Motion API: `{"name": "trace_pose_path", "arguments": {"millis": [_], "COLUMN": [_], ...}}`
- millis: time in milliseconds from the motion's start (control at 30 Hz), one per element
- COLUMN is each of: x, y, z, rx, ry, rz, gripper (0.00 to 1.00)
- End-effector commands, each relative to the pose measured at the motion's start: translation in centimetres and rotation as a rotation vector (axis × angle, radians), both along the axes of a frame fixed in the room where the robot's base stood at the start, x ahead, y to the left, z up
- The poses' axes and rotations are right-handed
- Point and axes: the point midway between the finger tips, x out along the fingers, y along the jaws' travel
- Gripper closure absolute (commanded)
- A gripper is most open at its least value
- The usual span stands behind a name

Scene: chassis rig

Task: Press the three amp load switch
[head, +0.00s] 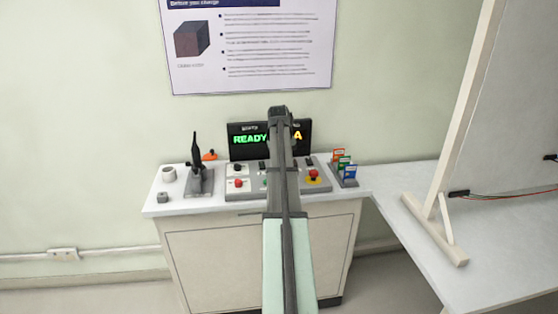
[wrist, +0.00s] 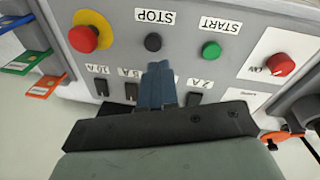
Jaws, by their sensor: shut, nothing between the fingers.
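The grey control panel (wrist: 230,20) appears upside down in the wrist view, with a row of black rocker switches. The visible switches are one at the left (wrist: 102,87), one beside it labelled like 5 A (wrist: 131,91), and one on the right labelled like 2 A (wrist: 193,99). No three amp label is readable; my gripper covers the spot between the last two, where another switch may be hidden. My gripper (wrist: 158,70) is shut and empty, its blue-grey fingers over the switch row. I cannot tell whether it touches the panel. In the head view my arm hides the panel's middle.
Around the row are a red emergency button on yellow (wrist: 84,38), a black STOP button (wrist: 153,42), a green START button (wrist: 211,50) and a red knob (wrist: 279,65). A display (head: 245,140) reads READY. Coloured cards (head: 342,166) stand right of the panel.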

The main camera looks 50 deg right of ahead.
Motion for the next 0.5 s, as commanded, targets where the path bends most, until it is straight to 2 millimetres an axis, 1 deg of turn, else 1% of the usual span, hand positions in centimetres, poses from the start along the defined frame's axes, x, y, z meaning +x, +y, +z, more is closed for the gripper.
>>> {"name": "trace_pose_path", "arguments": {"millis": [33, 100, 200, 333, 500], "x": [1.6, 3.0, 4.5, 5.7, 6.0], "y": [-1.9, -3.2, -4.6, -5.6, -5.9], "z": [1.8, 3.8, 6.0, 7.8, 8.4], "rx": [-0.003, -0.001, 0.004, 0.011, 0.016], "ry": [-0.045, -0.101, -0.166, -0.217, -0.238], "rz": [-0.045, -0.104, -0.169, -0.221, -0.244], "gripper": [1.00, 1.00, 1.00, 1.00, 1.00]}}
